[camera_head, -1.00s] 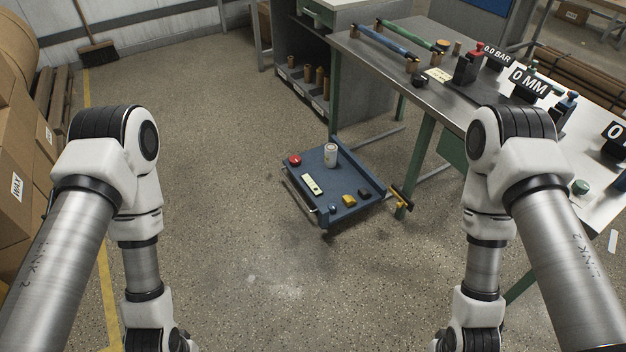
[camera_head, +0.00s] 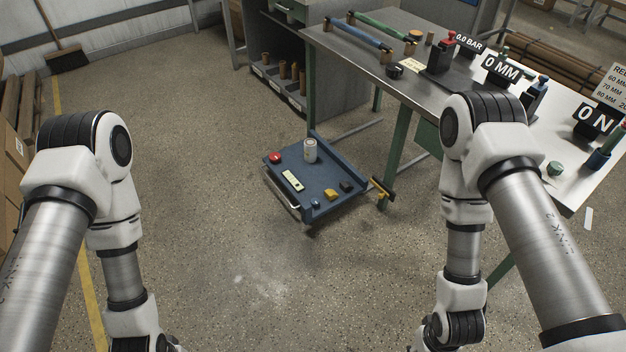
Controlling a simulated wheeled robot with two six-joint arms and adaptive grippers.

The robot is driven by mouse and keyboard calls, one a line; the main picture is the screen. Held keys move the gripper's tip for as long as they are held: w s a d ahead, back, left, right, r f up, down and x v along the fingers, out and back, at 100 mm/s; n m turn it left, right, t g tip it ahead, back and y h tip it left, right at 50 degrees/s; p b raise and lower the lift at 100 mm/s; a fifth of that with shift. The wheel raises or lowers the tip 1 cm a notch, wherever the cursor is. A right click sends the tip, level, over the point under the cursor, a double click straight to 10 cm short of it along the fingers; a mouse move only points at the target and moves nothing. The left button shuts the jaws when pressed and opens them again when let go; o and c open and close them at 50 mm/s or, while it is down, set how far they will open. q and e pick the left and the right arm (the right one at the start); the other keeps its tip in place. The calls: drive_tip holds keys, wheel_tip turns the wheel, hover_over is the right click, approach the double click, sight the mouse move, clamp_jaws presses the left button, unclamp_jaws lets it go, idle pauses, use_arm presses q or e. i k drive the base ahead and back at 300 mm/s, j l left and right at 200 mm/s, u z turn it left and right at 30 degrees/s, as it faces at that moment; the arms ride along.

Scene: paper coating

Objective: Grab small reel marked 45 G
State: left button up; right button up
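No marking reading 45 G can be made out in the head view. Several brown rolls (camera_head: 284,70) stand on a shelf of the grey cabinet under the counter. On the steel table, a blue roll (camera_head: 358,36) and a green roll (camera_head: 392,27) lie on supports near the back. A small white can-shaped item (camera_head: 310,150) stands on the blue cart. Both my arms hang down at the sides of the view.
The blue cart (camera_head: 318,212) stands on the floor near the steel table (camera_head: 425,80). Signs reading 0.0 BAR, 0 MM and 0 N stand on the table. Cardboard boxes (camera_head: 14,150) are at left. A broom (camera_head: 66,58) leans at the wall.

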sight(310, 143)
drive_tip(key=i+j+z, duration=0.3)
drive_tip(key=i, duration=0.5)
drive_tip(key=i+j+z, duration=0.3)
drive_tip(key=i+j, duration=0.2)
drive_tip(key=i, duration=0.3)
drive_tip(key=i+j+z, duration=0.3)
drive_tip(key=i+j, duration=0.4)
drive_tip(key=i, duration=0.05)
